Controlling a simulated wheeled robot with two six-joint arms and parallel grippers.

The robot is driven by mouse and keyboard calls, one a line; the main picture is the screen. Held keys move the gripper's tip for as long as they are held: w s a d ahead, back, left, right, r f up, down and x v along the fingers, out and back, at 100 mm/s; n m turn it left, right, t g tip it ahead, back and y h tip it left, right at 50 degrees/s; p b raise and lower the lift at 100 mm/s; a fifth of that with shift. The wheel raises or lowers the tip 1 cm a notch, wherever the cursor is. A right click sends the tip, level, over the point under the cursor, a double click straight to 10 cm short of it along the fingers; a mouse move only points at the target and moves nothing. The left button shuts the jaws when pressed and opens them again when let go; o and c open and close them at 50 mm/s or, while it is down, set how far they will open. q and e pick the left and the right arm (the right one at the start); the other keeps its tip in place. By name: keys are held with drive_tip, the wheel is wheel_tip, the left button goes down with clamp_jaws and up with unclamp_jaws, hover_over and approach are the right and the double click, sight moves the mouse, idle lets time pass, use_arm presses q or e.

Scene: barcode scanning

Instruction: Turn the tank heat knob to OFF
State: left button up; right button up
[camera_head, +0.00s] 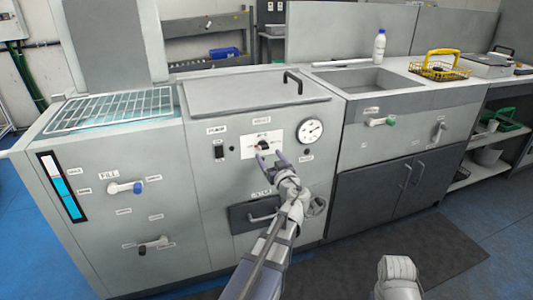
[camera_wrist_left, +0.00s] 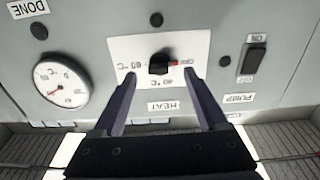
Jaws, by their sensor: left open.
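The tank heat knob (camera_head: 264,145) is a small dark knob on a white plate on the front of the middle cabinet. My left gripper (camera_head: 271,159) is open in front of the plate. In the left wrist view its two fingers (camera_wrist_left: 160,78) reach up on either side of the knob, with nothing held; I cannot tell whether they touch it. My right gripper is out of view.
A round gauge (camera_head: 310,131) is right of the plate, and a pump switch (camera_head: 219,152) left of it. A drawer handle (camera_head: 263,217) is below.

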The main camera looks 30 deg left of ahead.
use_arm(q)
drive_tip(key=v, duration=0.3)
drive_tip(key=shift+s+d, duration=0.3)
drive_tip(key=s+d+f+m+g+h, duration=0.35)
drive_tip(key=s+d+f+g, duration=0.2)
drive_tip(key=d+f, duration=0.45)
drive_tip(key=s+d+f+m+g+h, duration=0.35)
drive_tip(key=s+d+f+m, duration=0.2)
drive_tip(key=s+d, duration=0.45)
drive_tip(key=s+d+f+m+g+h, duration=0.3)
drive_tip(key=s+d+f+m+h, duration=0.3)
drive_tip(key=d, duration=0.5)
wheel_tip(320, 180, up, 35)
drive_tip(key=n+p, duration=0.1)
drive_tip(key=p, duration=3.4)
drive_tip(key=shift+s+d+f, duration=0.15)
drive_tip(key=shift+s+f, duration=0.05)
drive_tip(key=shift+s, duration=0.25)
